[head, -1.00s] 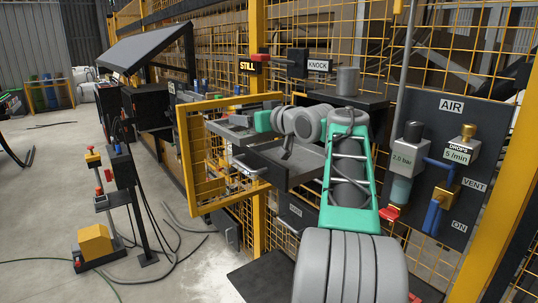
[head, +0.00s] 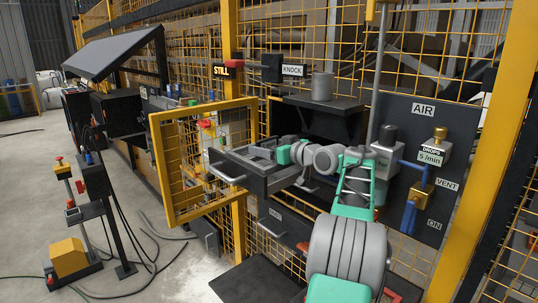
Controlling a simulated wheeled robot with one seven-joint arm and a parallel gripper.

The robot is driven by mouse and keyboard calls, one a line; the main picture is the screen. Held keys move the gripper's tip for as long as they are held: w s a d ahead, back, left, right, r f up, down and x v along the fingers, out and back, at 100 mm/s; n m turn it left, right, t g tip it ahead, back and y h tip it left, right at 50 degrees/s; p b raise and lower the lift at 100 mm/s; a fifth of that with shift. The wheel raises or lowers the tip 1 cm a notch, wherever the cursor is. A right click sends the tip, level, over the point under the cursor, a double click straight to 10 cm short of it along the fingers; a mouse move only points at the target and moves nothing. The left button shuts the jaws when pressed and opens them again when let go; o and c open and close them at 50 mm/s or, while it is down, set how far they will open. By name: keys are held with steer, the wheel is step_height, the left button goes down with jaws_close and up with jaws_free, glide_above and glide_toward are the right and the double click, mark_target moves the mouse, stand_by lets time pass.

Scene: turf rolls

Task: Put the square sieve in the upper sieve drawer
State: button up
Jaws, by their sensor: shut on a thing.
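The upper sieve drawer (head: 277,184) is pulled out of the cabinet, its pale handle facing left. The square sieve (head: 250,158) is a grey, low frame at the drawer's open top. I cannot tell whether it rests on the drawer floor or hangs just above it. My gripper (head: 272,153) is at the sieve's right side, shut on it. My green and grey arm reaches in from the lower right and hides the drawer's back part. The fingertips are small and partly hidden.
A yellow mesh gate (head: 203,160) stands open just left of the drawer. A closed lower drawer (head: 281,224) with a handle is below. The air panel (head: 425,150) with valves is right.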

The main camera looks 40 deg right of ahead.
steer(key=shift+f+b, duration=0.4)
steer(key=shift+f, duration=1.35)
steer(key=o, duration=1.5)
steer(key=shift+a, duration=0.1)
steer(key=shift+o, duration=1.3)
steer(key=shift+f, duration=0.25)
steer(key=shift+s+r+p, duration=0.2)
steer(key=shift+r+p, duration=0.2)
steer(key=s, duration=0.3)
steer(key=s+r+b, duration=0.1)
steer(key=s, duration=0.3)
steer(key=shift+r, duration=0.2)
